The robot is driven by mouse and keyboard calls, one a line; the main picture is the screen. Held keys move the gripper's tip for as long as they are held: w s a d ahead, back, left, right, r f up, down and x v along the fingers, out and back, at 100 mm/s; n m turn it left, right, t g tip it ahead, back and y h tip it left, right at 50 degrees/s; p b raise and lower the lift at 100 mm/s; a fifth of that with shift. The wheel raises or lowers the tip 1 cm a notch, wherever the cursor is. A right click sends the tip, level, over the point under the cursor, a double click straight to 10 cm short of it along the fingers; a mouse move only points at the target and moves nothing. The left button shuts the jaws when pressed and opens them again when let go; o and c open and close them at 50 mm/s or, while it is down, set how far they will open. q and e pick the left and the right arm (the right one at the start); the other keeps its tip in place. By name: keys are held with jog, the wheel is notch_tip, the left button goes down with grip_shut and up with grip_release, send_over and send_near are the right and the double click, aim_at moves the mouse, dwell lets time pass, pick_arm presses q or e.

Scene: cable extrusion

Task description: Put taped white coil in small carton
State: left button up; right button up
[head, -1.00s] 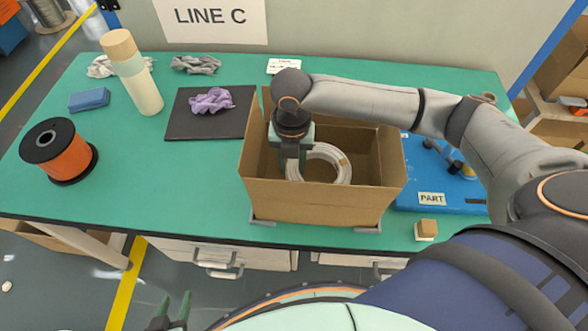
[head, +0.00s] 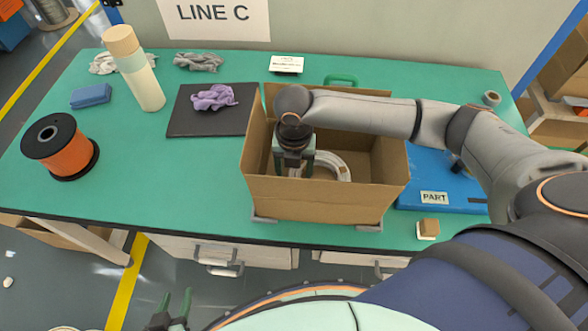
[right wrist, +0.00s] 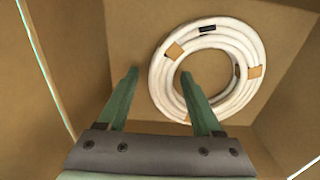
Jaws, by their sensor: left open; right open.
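The small carton (head: 325,203) stands open on the green bench. The white coil (head: 336,162) lies inside it, partly hidden by my right gripper and the front wall. In the right wrist view the coil (right wrist: 158,76) lies on the carton floor, with tan tape patches and a dark mark on it. My right gripper (head: 293,170) is inside the carton, open. In the right wrist view its fingers (right wrist: 160,78) straddle the coil's left side in the picture, one outside, one over the hole; contact cannot be told. My left gripper (head: 176,301) is open and empty at the lower edge.
A blue PART tray (head: 410,204) is right of the carton. A black mat (head: 185,124) with a purple cloth (head: 215,97), a cream bottle (head: 145,88) and an orange spool (head: 68,155) are to the left. A small block (head: 429,227) sits by the front edge.

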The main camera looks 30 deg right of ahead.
notch_tip(320, 180, up, 12)
jog(key=p, duration=0.1)
jog(key=shift+r, duration=0.15)
dwell(0.4)
